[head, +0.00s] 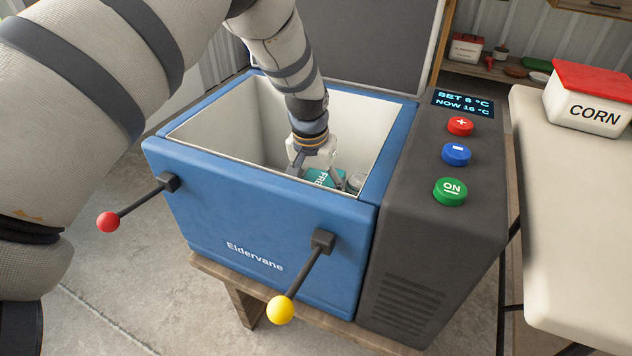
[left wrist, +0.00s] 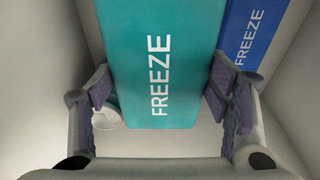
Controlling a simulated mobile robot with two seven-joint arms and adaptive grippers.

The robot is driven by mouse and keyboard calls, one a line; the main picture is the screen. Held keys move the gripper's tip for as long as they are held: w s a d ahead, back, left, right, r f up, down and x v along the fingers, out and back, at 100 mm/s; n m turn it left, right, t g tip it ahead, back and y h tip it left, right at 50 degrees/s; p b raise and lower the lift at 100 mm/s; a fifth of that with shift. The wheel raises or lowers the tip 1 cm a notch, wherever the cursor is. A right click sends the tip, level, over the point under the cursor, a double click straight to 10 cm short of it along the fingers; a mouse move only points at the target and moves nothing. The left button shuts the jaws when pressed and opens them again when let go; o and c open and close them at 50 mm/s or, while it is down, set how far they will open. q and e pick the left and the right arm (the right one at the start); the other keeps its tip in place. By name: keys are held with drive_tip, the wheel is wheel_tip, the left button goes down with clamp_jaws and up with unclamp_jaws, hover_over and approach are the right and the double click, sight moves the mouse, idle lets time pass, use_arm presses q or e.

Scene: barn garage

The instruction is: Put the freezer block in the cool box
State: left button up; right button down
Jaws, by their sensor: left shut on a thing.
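The cool box (head: 255,215) is a blue chest with a pale interior, and its dark lid (head: 365,45) stands open behind. My left gripper (head: 308,172) reaches down inside it. In the left wrist view its fingers (left wrist: 163,95) are shut on a teal freezer block (left wrist: 160,55) marked FREEZE, one finger on each side. The teal block also shows in the head view (head: 322,179), partly hidden by the gripper and the front wall. A blue block (left wrist: 257,30), also marked FREEZE, lies beside it in the wrist view. My right gripper is out of view.
A dark panel right of the chest carries a display (head: 463,103) reading NOW 16 °C and red, blue and green buttons. Two knobbed levers (head: 280,308) stick out in front. A CORN tub (head: 590,100) stands on the pale table (head: 570,220). A small round object (left wrist: 107,119) lies in the chest.

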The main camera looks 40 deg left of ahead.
use_arm(q)
drive_tip(key=o, duration=1.7)
drive_tip(key=r+p, duration=0.1)
drive_tip(key=r, duration=0.3)
drive_tip(key=s+r, duration=0.1)
drive_tip(key=r, duration=0.3)
drive_tip(key=r+p, duration=0.1)
drive_tip(key=r, duration=0.4)
drive_tip(key=shift+s+d+p, duration=0.25)
drive_tip(key=shift+s+p, duration=0.05)
drive_tip(key=shift+s, duration=0.1)
